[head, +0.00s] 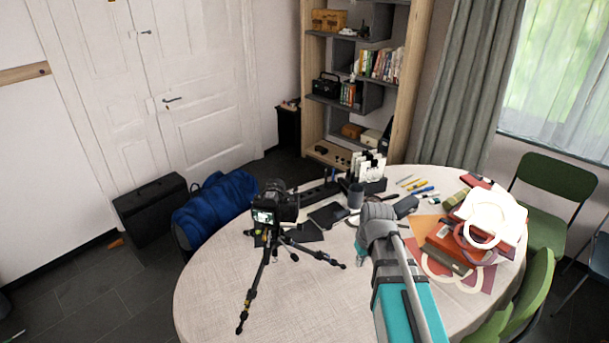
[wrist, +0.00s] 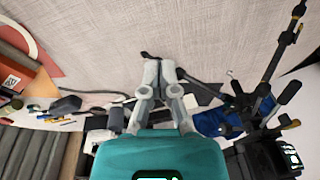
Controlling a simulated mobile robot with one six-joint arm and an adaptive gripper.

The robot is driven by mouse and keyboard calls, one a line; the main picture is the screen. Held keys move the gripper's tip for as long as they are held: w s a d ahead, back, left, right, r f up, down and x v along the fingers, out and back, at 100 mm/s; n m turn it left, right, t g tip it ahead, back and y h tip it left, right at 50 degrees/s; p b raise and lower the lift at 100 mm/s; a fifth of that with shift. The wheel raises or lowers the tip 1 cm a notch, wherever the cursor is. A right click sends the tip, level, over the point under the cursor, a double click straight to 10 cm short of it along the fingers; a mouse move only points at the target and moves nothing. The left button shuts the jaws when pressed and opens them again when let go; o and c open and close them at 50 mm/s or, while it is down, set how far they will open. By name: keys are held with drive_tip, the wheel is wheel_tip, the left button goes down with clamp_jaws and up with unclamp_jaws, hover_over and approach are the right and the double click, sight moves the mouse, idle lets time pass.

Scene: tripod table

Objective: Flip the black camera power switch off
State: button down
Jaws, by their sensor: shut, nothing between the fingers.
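The black camera (head: 270,206) stands on a black tripod (head: 262,270) at the left part of the round table, its lit screen facing me. Its power switch is too small to make out. In the wrist view the camera (wrist: 268,160) is at the lower right, partly cut off, with the tripod (wrist: 268,85) legs reaching up. My gripper (wrist: 159,66) is shut and empty over the table, to the left of the tripod in that view and apart from it. In the head view my arm hides most of the gripper, right of the camera.
The table (head: 215,290) is clear at its front left. A pen cup (head: 355,196), a black tablet (head: 327,215) and a card holder (head: 370,172) stand behind. Books and papers (head: 449,250) crowd the right side. Green chairs (head: 553,190) stand at right; a blue bag (head: 216,207) lies on the floor.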

sight(295, 190)
drive_tip(key=w+a+r+n+y+p, duration=0.1)
drive_tip(key=w+a+r+n+p, duration=0.1)
drive_tip(key=w+a+r+p, duration=0.2)
drive_tip(key=w+a+r+n+t+p, duration=0.1)
drive_tip(key=w+a+r+n+p, duration=0.2)
drive_tip(key=r+p, duration=0.5)
drive_tip(key=w+a+r+n+y+p, duration=0.1)
drive_tip(key=w+a+r+n+p, duration=0.1)
drive_tip(key=w+a+r+p, duration=0.3)
wheel_tip(295, 190, up, 4)
drive_tip(key=shift+w+f+t+y+p, duration=0.1)
drive_tip(key=shift+w+t+y+p, duration=0.2)
drive_tip(key=shift+w+p, duration=0.5)
drive_tip(key=shift+w+f+b, duration=0.2)
drive_tip(key=shift+b, duration=0.25)
drive_tip(key=w+a+f+b, duration=0.4)
drive_tip(key=a+f+b, duration=0.2)
drive_tip(key=f+b, duration=0.3)
drive_tip(key=shift+w, duration=0.2)
drive_tip(key=shift+a, duration=0.1)
